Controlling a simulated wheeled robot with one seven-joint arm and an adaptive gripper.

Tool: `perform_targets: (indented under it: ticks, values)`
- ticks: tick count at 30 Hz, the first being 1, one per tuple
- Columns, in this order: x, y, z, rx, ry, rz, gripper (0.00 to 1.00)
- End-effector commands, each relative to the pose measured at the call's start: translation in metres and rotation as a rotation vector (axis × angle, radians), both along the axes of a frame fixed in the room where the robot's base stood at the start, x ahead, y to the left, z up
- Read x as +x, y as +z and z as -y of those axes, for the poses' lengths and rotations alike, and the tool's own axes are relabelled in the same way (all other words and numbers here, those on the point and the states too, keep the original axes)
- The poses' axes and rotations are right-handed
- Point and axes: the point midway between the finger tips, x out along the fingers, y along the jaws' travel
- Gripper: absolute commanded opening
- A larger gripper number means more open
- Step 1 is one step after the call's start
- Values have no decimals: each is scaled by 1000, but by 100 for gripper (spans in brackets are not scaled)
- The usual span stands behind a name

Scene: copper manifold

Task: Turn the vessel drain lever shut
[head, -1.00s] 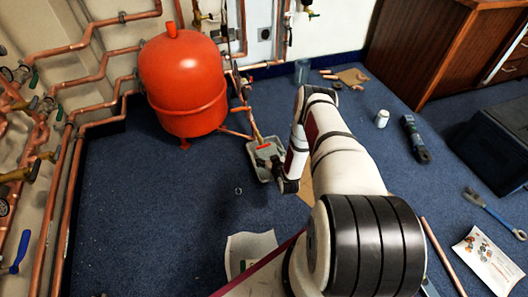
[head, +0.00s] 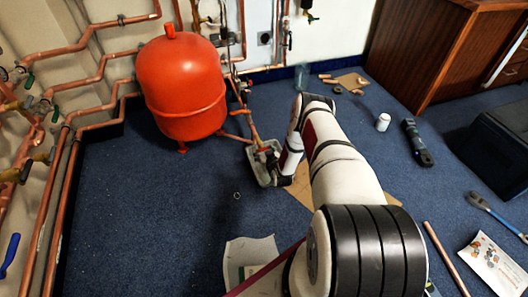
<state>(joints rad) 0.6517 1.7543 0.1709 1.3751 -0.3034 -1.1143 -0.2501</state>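The red expansion vessel (head: 180,85) stands on the carpet at the upper left. A copper drain pipe (head: 250,122) runs down beside it to a grey tray (head: 256,168) on the floor. A tiny reddish part (head: 262,149) shows at the pipe's lower end, over the tray; it may be the drain lever, but its angle is too small to read. My gripper (head: 268,162) is at the tray, close to this part. The dark fingers are small and partly hidden by my wrist, so contact and opening cannot be told.
Copper pipes with valves (head: 35,160) line the left wall. A cardboard piece (head: 300,190) and a paper sheet (head: 248,258) lie near my arm. A white can (head: 383,122) and a dark tool (head: 416,142) lie to the right. Carpet left of the tray is mostly clear.

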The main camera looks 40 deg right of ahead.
Motion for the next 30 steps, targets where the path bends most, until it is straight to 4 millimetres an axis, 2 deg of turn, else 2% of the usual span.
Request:
perform_targets:
  ticks: [5,13,22,23,24,25,30]
  values:
    - [0,0,0,6,0,3,30]
    - [0,0,2,114,0,34,30]
    - [0,0,1,124,-2,36,30]
    - [0,0,1,125,-2,36,65]
    - [0,0,1,124,-2,36,74]
    - [0,0,1,124,-2,36,78]
    - [0,0,1,122,-1,35,78]
